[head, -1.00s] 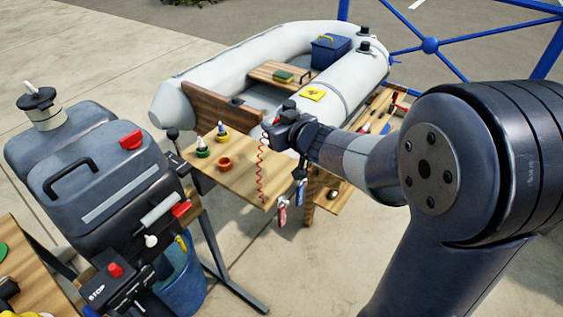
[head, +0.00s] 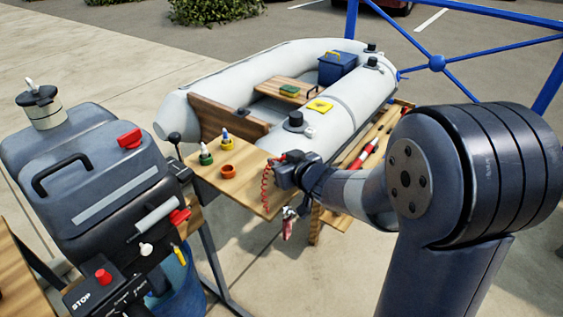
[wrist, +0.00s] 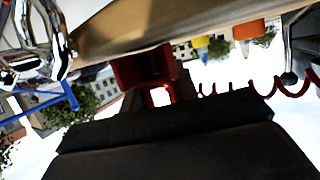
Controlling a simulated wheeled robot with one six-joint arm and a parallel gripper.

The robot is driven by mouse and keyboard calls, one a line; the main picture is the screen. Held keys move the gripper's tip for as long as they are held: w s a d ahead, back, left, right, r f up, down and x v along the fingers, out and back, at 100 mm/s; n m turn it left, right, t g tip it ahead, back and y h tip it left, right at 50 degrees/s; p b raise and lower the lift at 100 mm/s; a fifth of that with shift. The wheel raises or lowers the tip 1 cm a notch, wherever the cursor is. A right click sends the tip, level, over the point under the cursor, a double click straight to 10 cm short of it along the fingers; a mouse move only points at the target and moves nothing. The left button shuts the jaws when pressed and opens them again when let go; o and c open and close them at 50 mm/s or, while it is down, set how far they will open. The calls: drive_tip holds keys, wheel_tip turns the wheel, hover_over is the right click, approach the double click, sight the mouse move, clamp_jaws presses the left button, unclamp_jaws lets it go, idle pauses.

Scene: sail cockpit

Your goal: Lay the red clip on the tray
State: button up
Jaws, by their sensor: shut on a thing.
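The red clip (wrist: 150,70) shows in the wrist view between the dark jaws of my gripper (wrist: 160,95), which is shut on it. In the head view my gripper (head: 284,170) is at the right edge of the wooden board (head: 225,198), the only tray-like surface I see near it. A red coiled cord (head: 267,187) hangs beside the gripper in front of the board's right side; it also shows in the wrist view (wrist: 260,88). The clip is mostly hidden by the gripper in the head view. Whether it touches the board cannot be told.
An orange pot (head: 228,171) and small bottles in holders (head: 206,153) stand on the board's left and back. Its front middle is bare. A red tag (head: 288,228) hangs below its right edge. A grey inflatable boat (head: 345,118) lies behind; an outboard motor (head: 90,190) is at left.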

drive_tip(key=shift+f, duration=0.15)
drive_tip(key=o, duration=0.9)
drive_tip(key=shift+o, duration=0.2)
drive_tip(key=shift+s+d+r, duration=0.1)
drive_tip(key=shift+s+r, duration=0.05)
drive_tip(key=shift+r, duration=0.15)
drive_tip(key=p+v, duration=0.3)
drive_tip(key=v, duration=0.8)
drive_tip(key=shift+s+p, duration=0.25)
drive_tip(key=shift+p, duration=0.1)
